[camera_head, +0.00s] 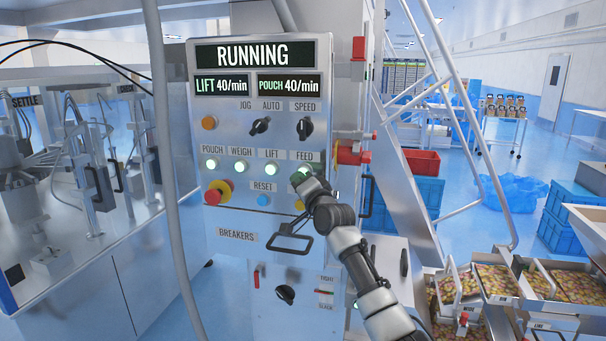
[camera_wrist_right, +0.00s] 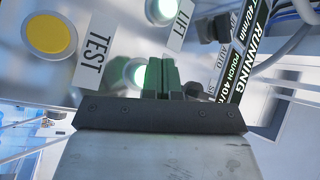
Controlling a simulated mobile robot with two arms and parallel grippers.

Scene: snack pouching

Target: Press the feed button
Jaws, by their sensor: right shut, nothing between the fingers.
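The grey control panel (camera_head: 226,131) stands in front of me. Its FEED button (camera_head: 295,175) is mostly covered by my right gripper (camera_head: 303,178), whose shut, empty fingertips are at it. In the right wrist view the button glows green-white (camera_wrist_right: 135,72), right beside the shut fingers (camera_wrist_right: 160,75) of my right gripper. I cannot tell whether they touch it or press it in. The POUCH (camera_head: 211,164), WEIGH (camera_head: 240,167) and LIFT (camera_head: 271,169) buttons are lit. The display (camera_head: 252,54) reads RUNNING, with LIFT and POUCH at 40/min. My left gripper is not in view.
A red-and-yellow stop button (camera_head: 214,195) sits at the panel's lower left. A blue RESET button (camera_head: 263,200) is below LIFT. A yellow TEST button (camera_wrist_right: 50,33) shows in the wrist view. A red lockout handle (camera_head: 352,153) juts out right of the panel.

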